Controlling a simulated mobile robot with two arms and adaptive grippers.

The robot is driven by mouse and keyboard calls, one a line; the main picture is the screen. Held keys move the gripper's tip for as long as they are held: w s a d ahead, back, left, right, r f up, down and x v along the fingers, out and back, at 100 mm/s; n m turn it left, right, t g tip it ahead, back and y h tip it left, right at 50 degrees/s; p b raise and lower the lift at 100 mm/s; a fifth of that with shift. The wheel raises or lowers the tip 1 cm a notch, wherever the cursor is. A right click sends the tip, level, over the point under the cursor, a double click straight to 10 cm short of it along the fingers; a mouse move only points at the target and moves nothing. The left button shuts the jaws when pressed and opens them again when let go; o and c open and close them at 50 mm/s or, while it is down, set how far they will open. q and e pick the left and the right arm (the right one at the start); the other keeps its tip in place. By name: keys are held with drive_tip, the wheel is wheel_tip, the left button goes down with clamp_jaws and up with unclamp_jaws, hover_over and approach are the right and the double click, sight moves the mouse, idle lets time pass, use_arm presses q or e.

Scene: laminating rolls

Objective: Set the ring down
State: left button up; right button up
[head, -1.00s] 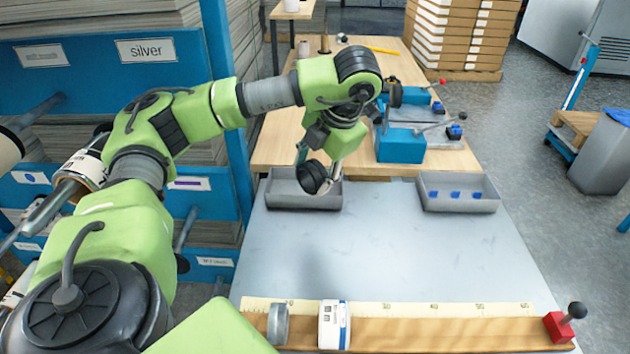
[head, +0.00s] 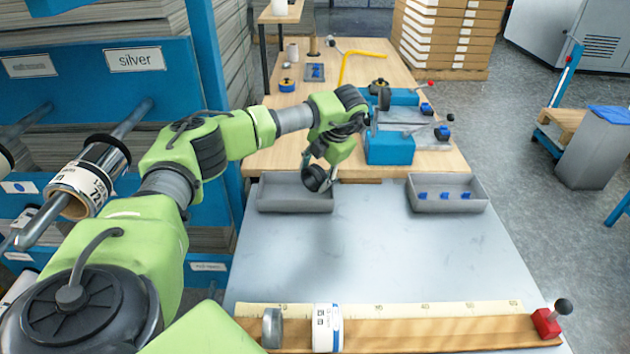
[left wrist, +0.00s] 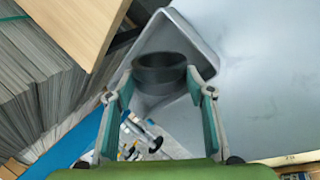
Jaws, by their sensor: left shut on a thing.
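My left gripper (head: 322,168) is shut on a dark ring (head: 316,179). It holds the ring over the right part of a grey tray (head: 290,208) at the far left of the grey table. In the left wrist view the ring (left wrist: 160,70) sits between the two fingers, against the tray (left wrist: 212,52). I cannot tell whether the ring touches the tray floor. The right gripper is out of view.
A second grey tray (head: 448,205) with small blue pieces stands to the right. Behind are blue clamp fixtures (head: 390,148) on a wooden table. A ruler board (head: 430,331) with a white roll (head: 327,330) lies in front. The table middle is clear.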

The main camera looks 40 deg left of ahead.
use_arm(q)
wheel_tip(320, 180, down, 2)
drive_tip(key=shift+f+p, duration=0.2)
drive_tip(key=shift+p, duration=0.15)
drive_tip(key=shift+f, duration=0.25)
drive_tip(key=shift+f, duration=0.15)
drive_tip(key=o, duration=0.9)
